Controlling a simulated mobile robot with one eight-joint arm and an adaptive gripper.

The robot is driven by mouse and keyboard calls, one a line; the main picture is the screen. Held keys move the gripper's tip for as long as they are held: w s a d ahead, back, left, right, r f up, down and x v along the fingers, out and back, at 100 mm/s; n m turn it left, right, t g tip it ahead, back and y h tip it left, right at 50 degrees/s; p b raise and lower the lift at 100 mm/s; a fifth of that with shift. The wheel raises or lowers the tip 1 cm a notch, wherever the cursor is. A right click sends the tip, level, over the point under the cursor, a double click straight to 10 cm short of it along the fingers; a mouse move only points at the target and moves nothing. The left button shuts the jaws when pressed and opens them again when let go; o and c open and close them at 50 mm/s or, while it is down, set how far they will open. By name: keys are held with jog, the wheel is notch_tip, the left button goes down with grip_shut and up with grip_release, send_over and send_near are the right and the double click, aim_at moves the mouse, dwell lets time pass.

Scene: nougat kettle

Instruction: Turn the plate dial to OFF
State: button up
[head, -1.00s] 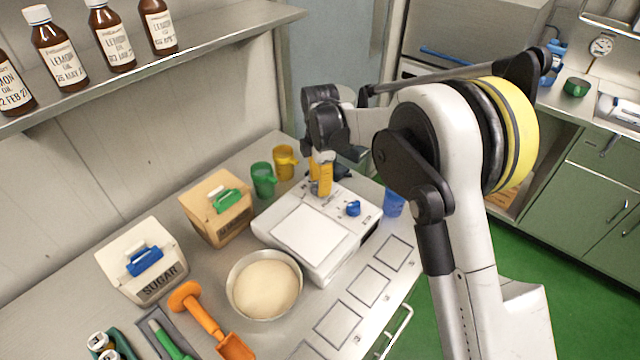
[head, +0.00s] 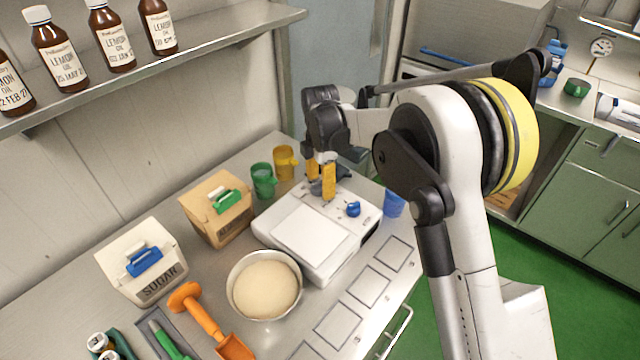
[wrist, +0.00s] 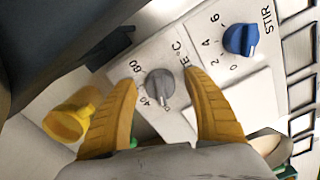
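The hotplate (head: 310,232) is a white box with a pale square top on the steel bench. Its grey plate dial (wrist: 159,83) shows in the wrist view beside a °C scale with 40 and 80; I cannot tell its exact setting. A blue STIR dial (wrist: 240,40) is on the same panel, also seen in the head view (head: 352,209). My gripper (head: 320,178) is over the panel, its yellow fingers open. In the wrist view the fingers (wrist: 161,86) stand on either side of the grey dial, with gaps visible. In the head view the fingers mostly hide this dial.
A yellow cup (head: 285,162) and a green cup (head: 263,180) stand left of my gripper. A blue cup (head: 394,203) is right of the hotplate. A bowl of dough (head: 264,288) and cartons stand in front and left. A shelf (head: 180,50) with bottles hangs upper left.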

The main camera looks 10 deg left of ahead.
aim_at(320, 182)
jog(key=shift+r, duration=0.1)
notch_tip(320, 182, up, 12)
dwell(0.5)
